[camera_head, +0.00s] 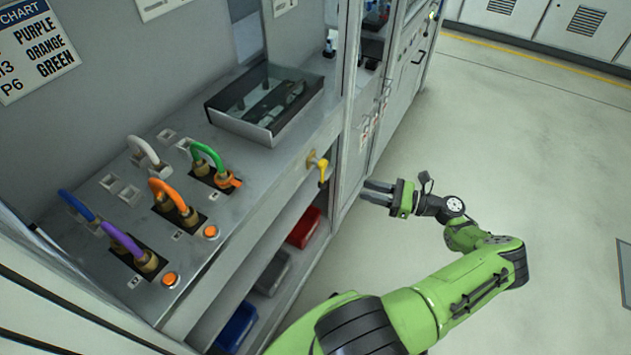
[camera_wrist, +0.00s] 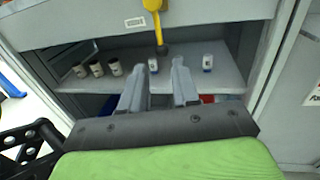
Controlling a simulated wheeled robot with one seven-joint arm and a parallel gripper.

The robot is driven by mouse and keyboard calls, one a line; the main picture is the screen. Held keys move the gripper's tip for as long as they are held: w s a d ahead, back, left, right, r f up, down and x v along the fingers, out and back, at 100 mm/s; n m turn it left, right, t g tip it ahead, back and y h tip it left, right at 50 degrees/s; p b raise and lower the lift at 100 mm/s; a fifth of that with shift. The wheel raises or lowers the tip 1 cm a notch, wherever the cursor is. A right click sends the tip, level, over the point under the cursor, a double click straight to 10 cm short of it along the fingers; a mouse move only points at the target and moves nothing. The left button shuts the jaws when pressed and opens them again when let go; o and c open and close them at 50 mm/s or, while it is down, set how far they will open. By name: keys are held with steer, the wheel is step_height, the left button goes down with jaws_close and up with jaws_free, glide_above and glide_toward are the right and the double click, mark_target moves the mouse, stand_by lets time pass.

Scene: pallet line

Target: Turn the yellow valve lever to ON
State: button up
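The yellow valve lever (camera_head: 322,170) is on the front face of the counter, near its right end, on a brass-coloured fitting. In the wrist view the lever (camera_wrist: 158,22) hangs down from the top edge, ahead of the fingers and roughly in line with the gap between them. No ON marking is readable. My gripper (camera_head: 377,191) is to the right of the lever in the head view, apart from it, with its fingers pointing toward the counter. In the wrist view my gripper (camera_wrist: 160,68) has its two grey fingers spread with nothing held between them.
Under the counter, a shelf (camera_wrist: 215,82) holds several small white containers. Red (camera_head: 303,228), grey (camera_head: 272,271) and blue (camera_head: 236,327) bins sit lower. The countertop carries coloured cable loops and a dark-rimmed tray (camera_head: 212,112). Open floor (camera_head: 520,170) lies to the right.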

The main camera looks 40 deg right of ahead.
mark_target(322, 181)
steer(key=x, duration=1.4)
jaws_close()
